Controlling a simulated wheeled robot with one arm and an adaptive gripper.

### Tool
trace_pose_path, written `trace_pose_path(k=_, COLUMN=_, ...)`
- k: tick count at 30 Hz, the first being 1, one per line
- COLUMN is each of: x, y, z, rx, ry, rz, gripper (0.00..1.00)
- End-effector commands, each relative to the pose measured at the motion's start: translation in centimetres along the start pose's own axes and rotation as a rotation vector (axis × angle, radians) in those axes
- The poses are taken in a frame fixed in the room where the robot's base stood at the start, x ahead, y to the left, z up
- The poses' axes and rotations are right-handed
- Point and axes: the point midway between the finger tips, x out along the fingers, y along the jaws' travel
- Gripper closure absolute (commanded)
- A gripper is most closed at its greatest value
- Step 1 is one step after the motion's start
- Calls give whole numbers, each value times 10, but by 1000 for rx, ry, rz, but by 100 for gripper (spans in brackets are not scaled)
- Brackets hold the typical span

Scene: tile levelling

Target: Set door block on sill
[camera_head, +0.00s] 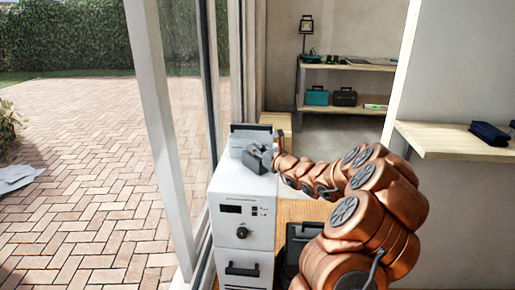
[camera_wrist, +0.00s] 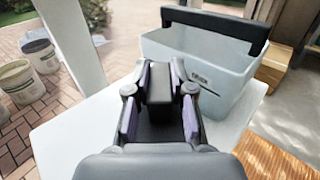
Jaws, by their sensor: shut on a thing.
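My gripper (camera_head: 260,157) is just above the top of a white cabinet (camera_head: 240,187), in front of a pale grey tote. In the wrist view my gripper (camera_wrist: 160,84) has its purple-padded fingers on both sides of a dark grey block (camera_wrist: 159,80), and it is shut on that block, which I take as the door block. The fingers hide part of the block. Whether it touches the cabinet top is unclear. The glass door's white frame (camera_head: 158,110) stands left of the cabinet. The sill at its foot is mostly hidden behind the cabinet.
The pale grey tote (camera_wrist: 190,65) with a black handle stands close beyond my gripper. Buckets (camera_wrist: 40,55) stand on the brick paving outside. A wooden shelf (camera_head: 350,65) is at the back, and a wall shelf (camera_head: 450,140) is at the right.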

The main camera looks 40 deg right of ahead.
Motion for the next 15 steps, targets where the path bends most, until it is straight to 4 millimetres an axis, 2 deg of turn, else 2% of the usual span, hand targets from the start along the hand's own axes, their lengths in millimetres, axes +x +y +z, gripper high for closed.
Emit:
trace_pose_path(k=1, x=0, y=0, z=-1, rx=0, ry=-2, rz=0, gripper=100)
trace_pose_path(k=2, x=0, y=0, z=-1, rx=-1, ry=-2, rz=0, gripper=77)
trace_pose_path(k=9, x=0, y=0, z=-1, rx=0, ry=-1, rz=1, gripper=53)
trace_pose_path(k=15, x=0, y=0, z=-1, rx=0, ry=0, rz=1, gripper=53)
